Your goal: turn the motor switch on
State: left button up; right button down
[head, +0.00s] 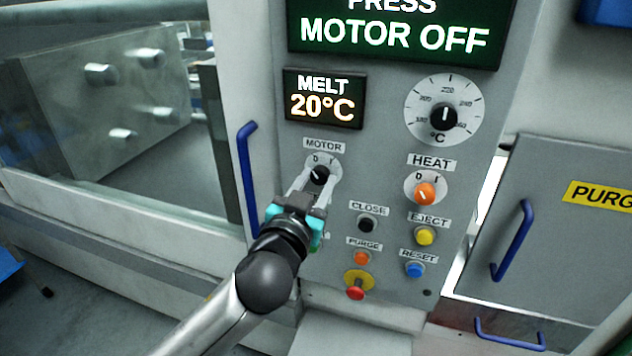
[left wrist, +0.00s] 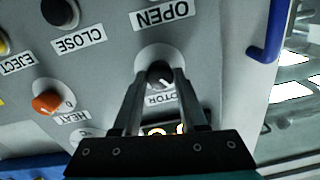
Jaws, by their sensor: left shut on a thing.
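The motor switch (head: 319,175) is a black rotary knob on a pale round dial, under the MOTOR label on the grey control panel (head: 300,250). The dial is marked 0 and I. My left gripper (head: 318,180) reaches up to the knob from below, its two fingers on either side of it. In the left wrist view the fingertips close on the dark motor switch (left wrist: 160,74), and they hide part of the knob and its label. The upper display (head: 395,35) reads PRESS MOTOR OFF. My right gripper is not in view.
The orange heat knob (head: 425,194) is just right of the motor switch. The close button (head: 367,223), yellow eject button (head: 425,236), blue reset button (head: 415,270) and red mushroom button (head: 355,293) sit below. A blue handle (head: 247,180) stands close on the left.

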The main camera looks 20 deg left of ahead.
pick_arm(q)
grip_shut()
jog(key=shift+m, duration=0.4)
jog(key=m+p, duration=0.3)
jog(key=m, duration=0.1)
jog(key=shift+m, duration=0.4)
jog(key=m+p, duration=0.2)
jog(key=m, duration=0.2)
jog(key=shift+m, duration=0.3)
jog(key=shift+m+p, duration=0.75)
jog(key=shift+m, duration=1.45)
jog(key=o, duration=0.9)
grip_release()
